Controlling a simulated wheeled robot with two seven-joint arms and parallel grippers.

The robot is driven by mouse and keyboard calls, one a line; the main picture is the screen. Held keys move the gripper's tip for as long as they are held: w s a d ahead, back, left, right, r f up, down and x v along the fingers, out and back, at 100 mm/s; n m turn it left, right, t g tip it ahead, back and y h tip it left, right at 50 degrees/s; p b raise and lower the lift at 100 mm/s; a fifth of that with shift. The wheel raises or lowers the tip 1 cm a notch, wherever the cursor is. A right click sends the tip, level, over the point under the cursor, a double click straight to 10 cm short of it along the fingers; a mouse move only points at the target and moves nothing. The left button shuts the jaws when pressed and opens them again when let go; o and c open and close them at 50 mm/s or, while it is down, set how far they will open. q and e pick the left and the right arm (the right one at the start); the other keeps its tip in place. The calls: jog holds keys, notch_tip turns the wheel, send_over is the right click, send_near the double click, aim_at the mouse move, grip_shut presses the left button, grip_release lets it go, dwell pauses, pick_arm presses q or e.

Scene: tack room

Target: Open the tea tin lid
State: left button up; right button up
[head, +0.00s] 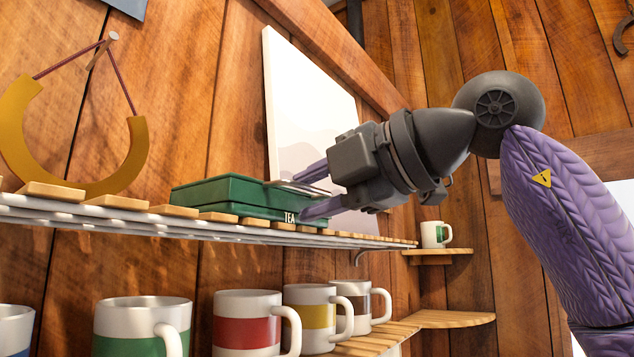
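The tea tin (235,197) is a dark green, flat box on the upper shelf, with the word TEA in white near its right end. Its lid (228,186) lies flat on top and looks shut. A thin, light grey tab (291,187) sticks out at the lid's right end. My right gripper (299,197) is at that end, its two purple fingers apart, one above the other, with the tab between them in the picture. I cannot tell whether either finger touches the tab or the tin. My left gripper is not in view.
The tin stands on a slatted upper shelf (150,222). A yellow horseshoe (22,135) hangs at the left, and a white panel (305,95) leans behind the tin. Several striped mugs, including a red one (247,331), stand below. A green-banded mug (431,235) sits on a small far shelf.

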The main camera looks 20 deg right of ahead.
jog(key=shift+s, duration=0.1)
jog(key=shift+f, duration=0.1)
grip_shut()
dwell(1.2)
